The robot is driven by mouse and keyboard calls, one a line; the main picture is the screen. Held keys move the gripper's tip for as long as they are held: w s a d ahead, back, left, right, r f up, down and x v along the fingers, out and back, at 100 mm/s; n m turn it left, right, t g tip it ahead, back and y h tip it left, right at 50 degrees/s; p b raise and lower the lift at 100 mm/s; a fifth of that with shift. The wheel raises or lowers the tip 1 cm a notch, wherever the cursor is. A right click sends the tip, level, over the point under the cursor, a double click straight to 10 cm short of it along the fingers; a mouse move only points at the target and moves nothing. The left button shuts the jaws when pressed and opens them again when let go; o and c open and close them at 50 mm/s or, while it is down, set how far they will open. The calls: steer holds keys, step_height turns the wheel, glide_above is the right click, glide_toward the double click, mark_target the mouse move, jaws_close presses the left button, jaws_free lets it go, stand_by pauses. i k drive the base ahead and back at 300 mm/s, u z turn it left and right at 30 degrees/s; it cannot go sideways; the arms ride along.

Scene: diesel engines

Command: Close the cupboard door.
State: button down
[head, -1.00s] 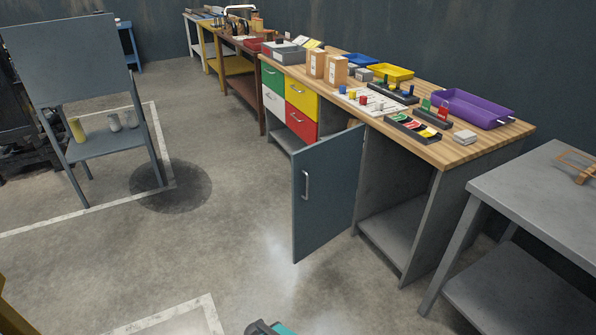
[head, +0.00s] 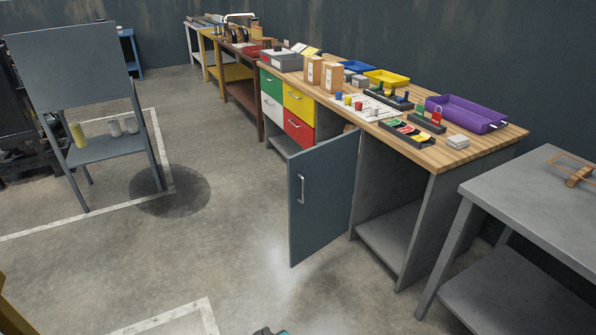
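The cupboard door (head: 322,200) is a blue-grey panel under the wooden-topped workbench (head: 458,158). It stands open, swung out into the room, with a metal bar handle (head: 302,189) near its left edge. The cupboard (head: 392,234) to its right is open and looks empty, with a bare grey floor panel. Only a small dark and teal piece of my arm shows at the bottom edge, left of centre, well short of the door. My gripper's fingers cannot be made out.
A grey table (head: 530,200) stands close to the bench's right end. Coloured drawers (head: 299,103) lie left of the door. A grey board stand (head: 70,68) is at the left. The concrete floor (head: 235,235) before the door is clear.

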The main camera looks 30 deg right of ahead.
mark_target(322, 178)
steer(key=z, duration=0.1)
steer(key=i, duration=0.9)
